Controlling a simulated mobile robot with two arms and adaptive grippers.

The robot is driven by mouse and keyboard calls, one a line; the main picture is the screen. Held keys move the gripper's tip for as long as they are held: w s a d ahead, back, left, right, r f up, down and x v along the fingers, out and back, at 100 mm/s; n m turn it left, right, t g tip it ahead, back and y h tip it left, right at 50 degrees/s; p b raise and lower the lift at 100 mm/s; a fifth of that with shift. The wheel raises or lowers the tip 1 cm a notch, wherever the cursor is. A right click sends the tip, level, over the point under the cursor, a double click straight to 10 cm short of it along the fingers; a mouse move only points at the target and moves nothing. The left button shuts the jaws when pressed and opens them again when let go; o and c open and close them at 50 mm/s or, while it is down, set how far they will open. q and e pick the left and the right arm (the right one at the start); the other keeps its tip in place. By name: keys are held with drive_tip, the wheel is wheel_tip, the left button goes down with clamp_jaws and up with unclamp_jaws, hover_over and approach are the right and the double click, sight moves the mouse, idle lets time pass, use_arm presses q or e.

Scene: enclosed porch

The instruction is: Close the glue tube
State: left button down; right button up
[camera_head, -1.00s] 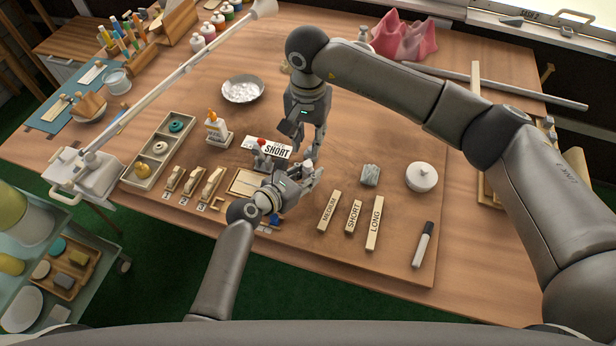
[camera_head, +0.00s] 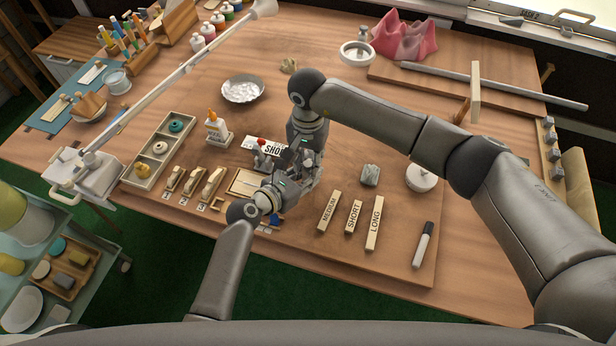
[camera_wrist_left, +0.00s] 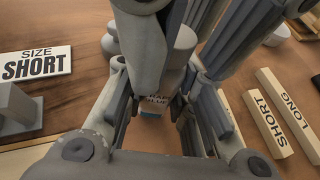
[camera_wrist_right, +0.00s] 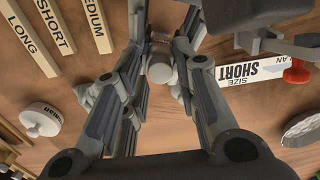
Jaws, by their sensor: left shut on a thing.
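In the head view both grippers crowd together over the front of the board, and the tube is hidden there. My right gripper (camera_head: 296,160) comes down from above, very close to the left one. In the right wrist view its fingers (camera_wrist_right: 160,88) stand apart on either side of a small pale rounded piece (camera_wrist_right: 160,68), perhaps the tube's cap; no grip on it is clear.
Wooden blocks marked MEDIUM (camera_head: 328,212), SHORT (camera_head: 354,217) and LONG (camera_head: 374,223) lie to the right. A glue bottle with an orange cap (camera_head: 213,126) stands left. A marker (camera_head: 423,245) lies front right.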

clamp_jaws()
drive_tip(key=shift+o, duration=1.2)
unclamp_jaws()
drive_tip(key=shift+r, duration=0.1)
drive_tip(key=shift+r, duration=2.2)
drive_tip(key=o, duration=0.6)
drive_tip(key=shift+c, duration=0.2)
